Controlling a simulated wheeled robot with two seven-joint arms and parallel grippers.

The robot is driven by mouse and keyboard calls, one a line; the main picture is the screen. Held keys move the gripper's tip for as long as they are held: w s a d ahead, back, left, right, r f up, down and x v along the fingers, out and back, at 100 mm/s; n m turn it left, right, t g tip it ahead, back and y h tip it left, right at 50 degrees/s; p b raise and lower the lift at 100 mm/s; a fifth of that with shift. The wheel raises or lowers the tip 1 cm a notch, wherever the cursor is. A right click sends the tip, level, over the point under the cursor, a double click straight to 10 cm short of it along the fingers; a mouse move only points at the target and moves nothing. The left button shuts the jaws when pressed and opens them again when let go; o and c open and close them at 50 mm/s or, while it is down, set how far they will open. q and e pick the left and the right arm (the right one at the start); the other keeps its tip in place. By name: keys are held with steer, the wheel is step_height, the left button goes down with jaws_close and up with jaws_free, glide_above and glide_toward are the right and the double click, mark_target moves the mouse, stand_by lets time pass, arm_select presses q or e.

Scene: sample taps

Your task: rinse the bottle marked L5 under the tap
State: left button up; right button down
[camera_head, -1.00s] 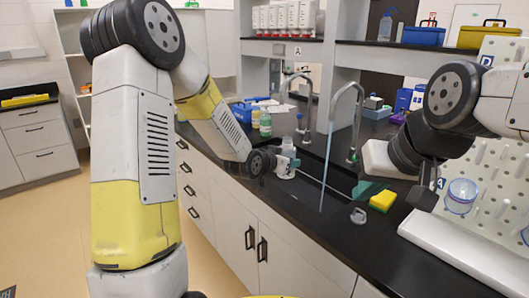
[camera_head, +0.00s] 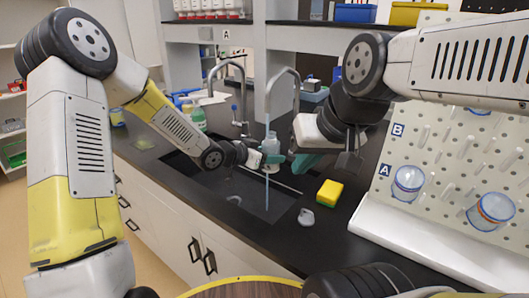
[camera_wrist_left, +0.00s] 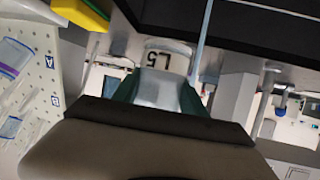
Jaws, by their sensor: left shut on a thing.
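My left gripper (camera_head: 268,158) is shut on the bottle marked L5 (camera_head: 272,148), a whitish bottle held above the black sink (camera_head: 235,190). The L5 mark shows in the left wrist view on the bottle (camera_wrist_left: 168,62) between the teal fingers. A thin blue water stream (camera_head: 267,190) falls from the curved tap (camera_head: 284,72) into the sink. In the head view the stream overlaps the bottle; in the wrist view the stream (camera_wrist_left: 202,40) passes just right of it. I cannot tell whether they touch. My right gripper (camera_head: 328,163) has its fingers apart, empty, right of the bottle.
A yellow sponge (camera_head: 329,192) and a small grey object (camera_head: 306,217) lie on the counter right of the sink. A white pegboard (camera_head: 450,150) with clear cups stands further right. A second tap (camera_head: 228,68) and a green-labelled bottle (camera_head: 198,118) stand left.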

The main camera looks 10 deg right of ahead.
arm_select(q)
steer(key=w+f, duration=0.1)
steer(key=w, duration=0.5)
steer(key=shift+w, duration=0.4)
steer(key=shift+s, duration=0.1)
stand_by(2.7)
steer(key=shift+s, duration=2.65)
steer(key=shift+s+r, duration=0.5)
steer(key=shift+s, duration=0.65)
steer(key=shift+s+r, duration=0.5)
steer(key=shift+s, duration=0.7)
steer(key=shift+s+r, duration=0.5)
steer(key=shift+s, duration=0.65)
